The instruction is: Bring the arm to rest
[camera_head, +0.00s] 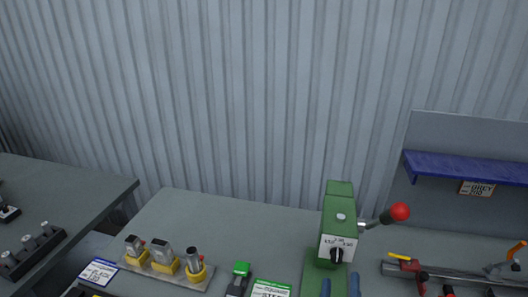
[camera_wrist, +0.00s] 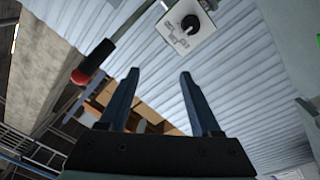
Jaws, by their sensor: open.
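My gripper (camera_head: 340,283) shows at the bottom edge of the head view as two blue fingers, apart, with nothing between them. They appear in front of the lower part of a green machine (camera_head: 338,203). In the wrist view my gripper (camera_wrist: 159,74) has both fingers spread and empty. The rest of my arm is out of the head view. The machine has a white dial plate with a black knob (camera_head: 337,255) and a lever with a red ball (camera_head: 400,211). In the wrist view the dial plate (camera_wrist: 186,27) is beyond the fingertips and the red lever end (camera_wrist: 80,76) is at left.
The grey table (camera_head: 230,228) carries a metal plate with several yellow-based parts (camera_head: 166,262), a green-topped piece (camera_head: 241,269) and labels. Clamp-like tools (camera_head: 430,275) lie at right. A blue shelf (camera_head: 465,168) is on the back panel. Another table (camera_head: 60,195) stands at left.

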